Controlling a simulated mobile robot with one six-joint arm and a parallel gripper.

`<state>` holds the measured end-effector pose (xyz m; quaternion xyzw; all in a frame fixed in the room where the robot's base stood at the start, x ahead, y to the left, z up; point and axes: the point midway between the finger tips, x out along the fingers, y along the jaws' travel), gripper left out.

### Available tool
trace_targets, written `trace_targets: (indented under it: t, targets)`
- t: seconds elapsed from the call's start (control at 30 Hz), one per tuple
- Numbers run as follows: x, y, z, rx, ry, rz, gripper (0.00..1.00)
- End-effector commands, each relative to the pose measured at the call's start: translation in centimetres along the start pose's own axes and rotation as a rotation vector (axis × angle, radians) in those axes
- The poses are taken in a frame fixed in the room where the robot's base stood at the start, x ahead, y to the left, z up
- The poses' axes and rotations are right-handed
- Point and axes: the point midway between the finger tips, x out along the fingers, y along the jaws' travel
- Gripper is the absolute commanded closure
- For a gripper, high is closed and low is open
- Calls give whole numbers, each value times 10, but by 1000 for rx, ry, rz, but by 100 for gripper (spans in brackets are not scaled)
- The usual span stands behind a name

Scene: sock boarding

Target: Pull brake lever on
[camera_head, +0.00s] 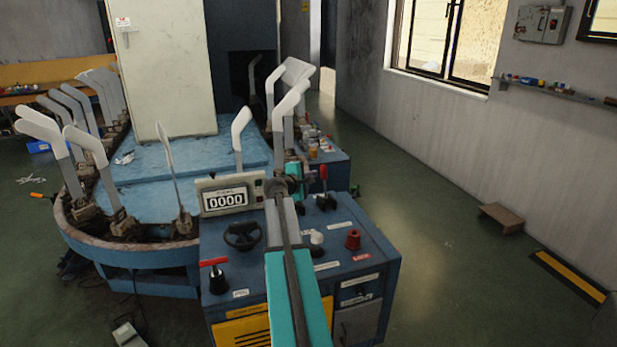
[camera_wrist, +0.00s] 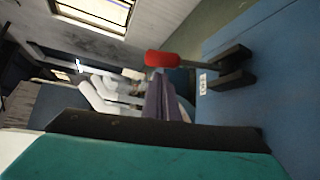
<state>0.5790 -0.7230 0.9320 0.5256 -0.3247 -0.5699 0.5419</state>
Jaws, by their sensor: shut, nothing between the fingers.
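A lever with a red grip (camera_head: 323,172) stands upright at the back right of the blue control console. It is the likeliest brake lever, but its label is too small to read. In the wrist view the red grip (camera_wrist: 163,59) sits on a thin rod rising from a black slotted base (camera_wrist: 235,67) on the blue panel. My gripper (camera_head: 291,186) is just left of the lever, at the end of my teal arm.
The blue console (camera_head: 375,255) also carries a counter display (camera_head: 225,198) reading 0000, a black handwheel (camera_head: 242,236), a red T-handle (camera_head: 213,263) and a red knob (camera_head: 353,240). White sock forms (camera_head: 85,145) ring the machine at left.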

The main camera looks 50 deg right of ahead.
Motion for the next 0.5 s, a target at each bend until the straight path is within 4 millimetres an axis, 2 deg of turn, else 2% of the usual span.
trace_targets:
  t: [0.2,0.5]
  targets:
    - [18,1,0,0,-1,0,100]
    - [23,0,1,0,-1,0,100]
